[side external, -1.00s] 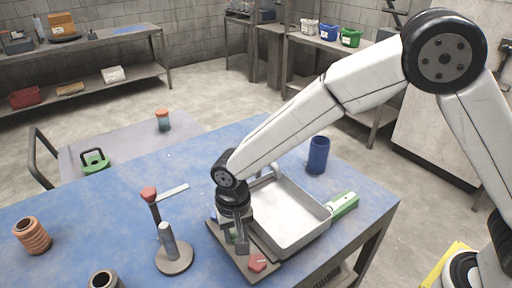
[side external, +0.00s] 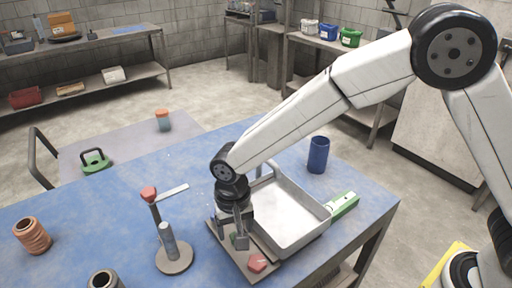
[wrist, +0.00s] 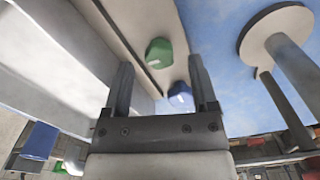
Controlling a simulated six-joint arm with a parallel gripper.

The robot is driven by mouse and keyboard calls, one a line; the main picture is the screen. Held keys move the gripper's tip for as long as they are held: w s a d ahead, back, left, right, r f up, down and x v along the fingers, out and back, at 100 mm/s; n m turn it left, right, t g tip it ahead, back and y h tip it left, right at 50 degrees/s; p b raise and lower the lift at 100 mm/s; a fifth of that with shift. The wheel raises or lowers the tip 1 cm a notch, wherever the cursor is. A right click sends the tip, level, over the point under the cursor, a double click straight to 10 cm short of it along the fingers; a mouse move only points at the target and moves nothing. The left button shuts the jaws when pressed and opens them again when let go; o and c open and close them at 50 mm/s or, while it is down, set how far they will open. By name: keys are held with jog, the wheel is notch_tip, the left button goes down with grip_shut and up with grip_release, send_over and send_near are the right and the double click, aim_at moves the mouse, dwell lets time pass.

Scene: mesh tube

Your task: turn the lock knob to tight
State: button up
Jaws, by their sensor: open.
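A red knob (side external: 257,263) sits at the near end of a brown plate (side external: 268,270) on the blue table. In the wrist view a green knob (wrist: 158,52) and a blue knob (wrist: 180,95) stand on or beside a pale strip; each has a small white mark. The frames do not show which knob is the lock knob. My gripper (side external: 234,238) is open and points down over the plate, left of the red knob. In the wrist view its two fingers (wrist: 161,64) are apart, with the green and blue knobs showing between them. Nothing is held.
A grey tray (side external: 318,232) lies directly right of my gripper, with a green-and-white box (side external: 343,205) and a blue cup (side external: 318,155) beyond. A round stand with a post (side external: 174,260) and a red-topped rod (side external: 149,194) stand to the left.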

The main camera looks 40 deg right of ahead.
jog(key=shift+r, duration=3.3)
jog(key=shift+d, duration=0.1)
jog(key=shift+n+t, duration=0.6)
jog(key=shift+n, duration=0.1)
jog(key=d, duration=0.4)
jog(key=s+d, duration=0.1)
jog(key=d, duration=0.4)
jog(key=s+d, duration=0.1)
jog(key=d, duration=0.3)
jog(key=shift+s+d+f, duration=0.15)
jog(key=shift+d+f, duration=0.2)
jog(key=shift+f, duration=0.05)
jog(key=s+d+f+n+t, duration=0.1)
jog(key=s+d+f, duration=0.1)
jog(key=s+d, duration=0.6)
jog(key=d, duration=0.3)
jog(key=shift+s+d+n, duration=0.15)
jog(key=shift+s+n, duration=0.2)
jog(key=shift+n, duration=0.05)
jog(key=shift+c, duration=0.2)
